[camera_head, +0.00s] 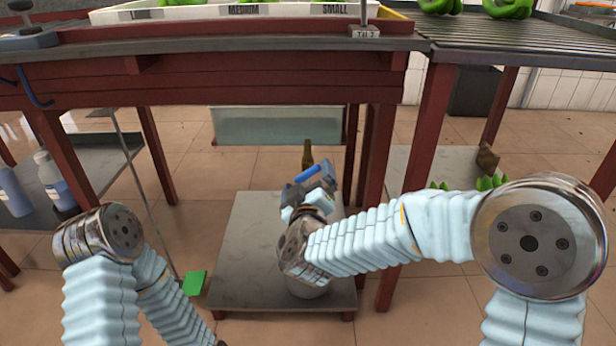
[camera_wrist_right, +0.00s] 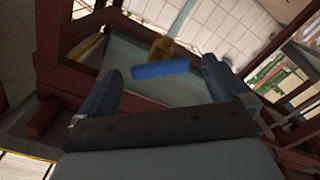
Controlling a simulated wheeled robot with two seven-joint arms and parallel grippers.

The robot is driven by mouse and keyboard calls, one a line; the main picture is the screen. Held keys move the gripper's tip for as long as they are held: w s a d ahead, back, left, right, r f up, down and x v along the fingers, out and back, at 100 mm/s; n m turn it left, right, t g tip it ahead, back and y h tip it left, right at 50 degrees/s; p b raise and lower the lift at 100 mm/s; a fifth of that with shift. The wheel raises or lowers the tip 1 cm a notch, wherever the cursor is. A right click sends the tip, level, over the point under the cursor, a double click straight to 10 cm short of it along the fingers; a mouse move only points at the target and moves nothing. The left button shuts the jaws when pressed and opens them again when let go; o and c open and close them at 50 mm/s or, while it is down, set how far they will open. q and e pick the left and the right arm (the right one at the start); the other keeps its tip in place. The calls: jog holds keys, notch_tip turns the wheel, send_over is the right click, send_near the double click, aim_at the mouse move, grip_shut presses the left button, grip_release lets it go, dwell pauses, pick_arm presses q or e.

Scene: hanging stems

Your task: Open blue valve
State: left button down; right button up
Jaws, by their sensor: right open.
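The blue valve's handle (camera_head: 306,173) is a short blue bar below a brass-coloured pipe (camera_head: 307,153), under the red table. In the right wrist view the blue bar (camera_wrist_right: 160,69) lies across the space between the fingertips, with the brass part (camera_wrist_right: 163,47) behind it. My right gripper (camera_head: 311,184) is open and empty, with its fingers pointing at the valve; in the right wrist view its fingers (camera_wrist_right: 162,78) stand on either side of the bar, apart from it. My left arm is at the lower left in the head view, and its gripper is out of view.
The red table (camera_head: 270,85) stands above the valve, with its legs on both sides. A pale glassy tank (camera_head: 277,126) is behind it. A low grey platform (camera_head: 243,245) lies below my right forearm. A green block (camera_head: 195,283) is on the floor to the left.

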jog(key=shift+w, duration=1.4)
jog(key=c, duration=1)
jog(key=shift+r+n+p, duration=0.2)
jog(key=shift+n+p, duration=0.5)
jog(key=shift+p, duration=0.2)
jog(key=n+p, duration=0.4)
jog(key=shift+a+p, duration=0.1)
jog(key=shift+p, duration=0.25)
jog(key=n+p, duration=0.3)
jog(key=shift+n, duration=0.3)
jog(key=shift+f+n+p, duration=0.15)
jog(key=shift+n+p, duration=0.3)
jog(key=shift+n, duration=0.05)
jog(key=shift+f, duration=0.1)
